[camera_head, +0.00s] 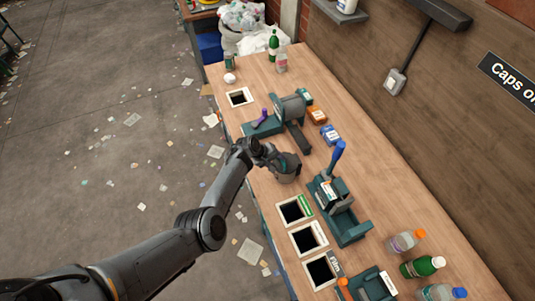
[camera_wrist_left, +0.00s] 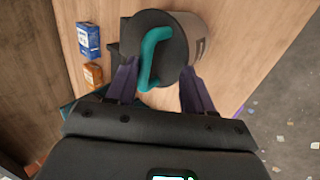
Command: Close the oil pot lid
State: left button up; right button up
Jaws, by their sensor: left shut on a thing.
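The oil pot (camera_head: 287,170) is a grey round pot standing near the front edge of the wooden bench in the head view. In the left wrist view its dark round lid (camera_wrist_left: 180,55) faces the camera, with a curved teal handle (camera_wrist_left: 153,55) across it. The lid appears to lie over the pot's mouth; I cannot tell if it is fully seated. The contact points are partly hidden. My right gripper is not in view.
A teal device with a dark cylinder (camera_head: 291,106) stands behind the pot. A teal press with a blue lever (camera_head: 338,157) stands to its right. Blue (camera_head: 330,134) and orange (camera_head: 317,116) boxes lie nearby. Square bench openings (camera_head: 308,239) and several bottles (camera_head: 405,240) are at the right.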

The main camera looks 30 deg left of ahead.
pick_arm(q)
jog(key=p+v, duration=0.2)
jog(key=v, duration=0.8)
jog(key=shift+a, duration=0.2)
